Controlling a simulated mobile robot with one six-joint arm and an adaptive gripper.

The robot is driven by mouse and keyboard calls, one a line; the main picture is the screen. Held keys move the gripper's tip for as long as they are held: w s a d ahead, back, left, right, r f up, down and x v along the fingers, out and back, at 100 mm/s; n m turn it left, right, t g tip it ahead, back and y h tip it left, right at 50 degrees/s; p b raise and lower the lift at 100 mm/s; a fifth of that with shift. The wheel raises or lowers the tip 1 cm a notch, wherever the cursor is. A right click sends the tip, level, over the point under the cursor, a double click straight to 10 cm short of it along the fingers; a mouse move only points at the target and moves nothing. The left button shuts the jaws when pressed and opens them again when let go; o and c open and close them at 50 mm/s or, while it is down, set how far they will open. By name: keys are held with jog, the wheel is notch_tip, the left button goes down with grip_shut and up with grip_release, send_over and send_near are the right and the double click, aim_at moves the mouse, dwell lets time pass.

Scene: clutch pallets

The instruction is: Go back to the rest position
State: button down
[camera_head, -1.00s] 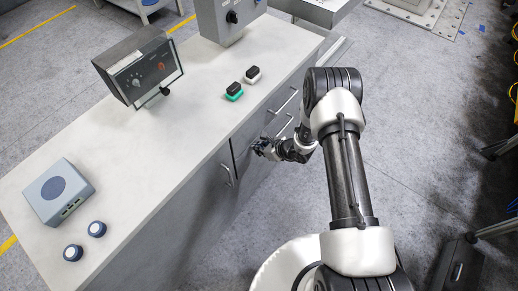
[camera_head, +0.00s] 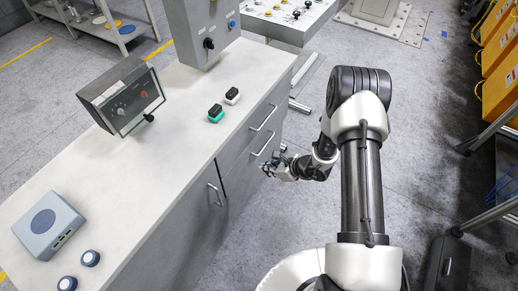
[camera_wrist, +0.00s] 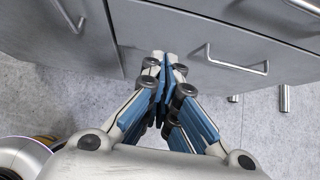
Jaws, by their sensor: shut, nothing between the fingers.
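My gripper (camera_head: 268,169) is in front of the counter's drawer fronts, below the level of the countertop, at the right side of the counter in the head view. In the wrist view my gripper (camera_wrist: 165,65) shows its blue-lined fingers closed together at the tips, with nothing between them. The grey cabinet front (camera_wrist: 150,25) lies just beyond the fingertips in that view. I cannot tell whether the tips touch it.
Drawer handles (camera_head: 263,118) stick out.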

jog(key=shift+s, duration=0.1)
jog(key=s+a+r+n+g+y, duration=0.1)
jog(key=a+r+n, duration=0.15)
jog(key=r, duration=0.55)
jog(key=a+r+n, duration=0.1)
jog(key=r+n, duration=0.3)
jog(key=r, duration=0.3)
jog(key=s+a+r+n+g+y, duration=0.1)
jog(key=r+n, duration=0.2)
jog(key=r, duration=0.5)
jog(key=s+r+n+g+h, duration=0.1)
jog(key=s+r+n+h, duration=0.1)
jog(key=s+r+n, duration=0.7)
jog(key=s+d+r+n+t+h, duration=0.1)
jog(key=s+d+r+n+h, duration=0.2)
jog(key=s+d+r, duration=0.2)
jog(key=s+d+r+n+t+h, duration=0.1)
jog(key=s+d+r+n+h, duration=0.2)
jog(key=s+d+r, duration=0.3)
jog(key=s+h, duration=0.1)
jog(key=s, duration=0.4)
jog(key=shift+s+d+n, duration=0.2)
jog(key=shift+s+n, duration=0.05)
jog(key=shift+n, duration=0.1)
